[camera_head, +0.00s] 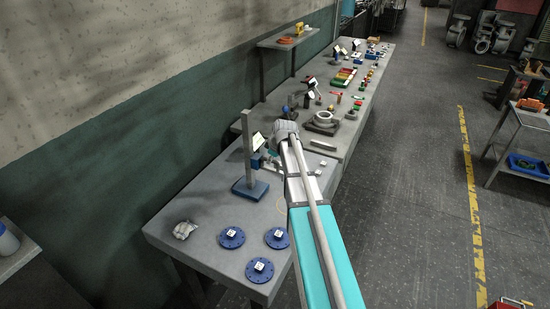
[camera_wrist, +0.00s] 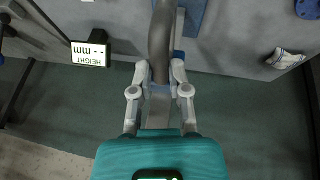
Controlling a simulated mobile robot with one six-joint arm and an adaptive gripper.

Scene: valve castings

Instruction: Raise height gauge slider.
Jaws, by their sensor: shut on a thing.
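The height gauge stands on the grey table in the head view, with a tall upright grey column (camera_head: 247,146) and a blue base (camera_head: 250,188). In the wrist view its blue base (camera_wrist: 194,16) shows at the top. My gripper (camera_wrist: 160,74) has its two fingers closed on either side of a dark grey part at the gauge, which I take as the slider. The fingers and the teal gripper body hide much of it. A height display (camera_wrist: 90,53) stands to the left, its text upside down, showing dashes and mm.
Blue flanges (camera_head: 232,237) with white tags and a crumpled grey cloth (camera_head: 184,229) lie on the near table. The wall is close on the left; the floor at right is open.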

